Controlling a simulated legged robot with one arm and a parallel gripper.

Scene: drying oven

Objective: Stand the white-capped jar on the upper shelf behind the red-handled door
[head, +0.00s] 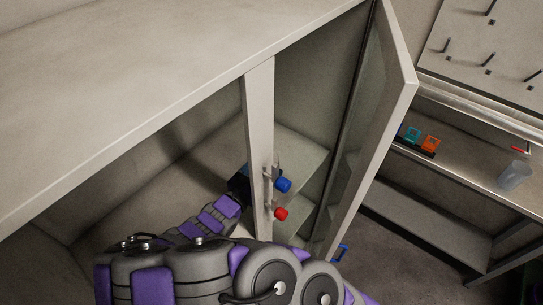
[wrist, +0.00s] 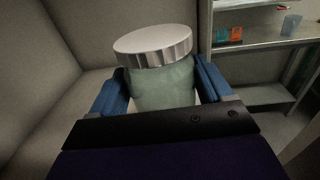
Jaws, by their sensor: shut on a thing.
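The jar (wrist: 162,85) has a ridged white cap (wrist: 153,44) and a pale green, see-through body. In the wrist view it is upright between the blue fingers of my gripper (wrist: 163,92), which is shut on it. In the head view my gripper (head: 239,186) is partly hidden by the cabinet's upright post, inside or at the left bay; the jar cannot be made out there. A red handle (head: 281,214) and a blue handle (head: 283,185) sit by the post. The right bay has an upper shelf (head: 297,150), and its door (head: 385,110) stands open.
The cabinet top (head: 130,75) spans the upper left. A bench (head: 465,160) at right carries a teal box (head: 412,134), an orange box (head: 430,143) and a clear cup (head: 514,176). The open door juts out between cabinet and bench. Floor shows below the bench.

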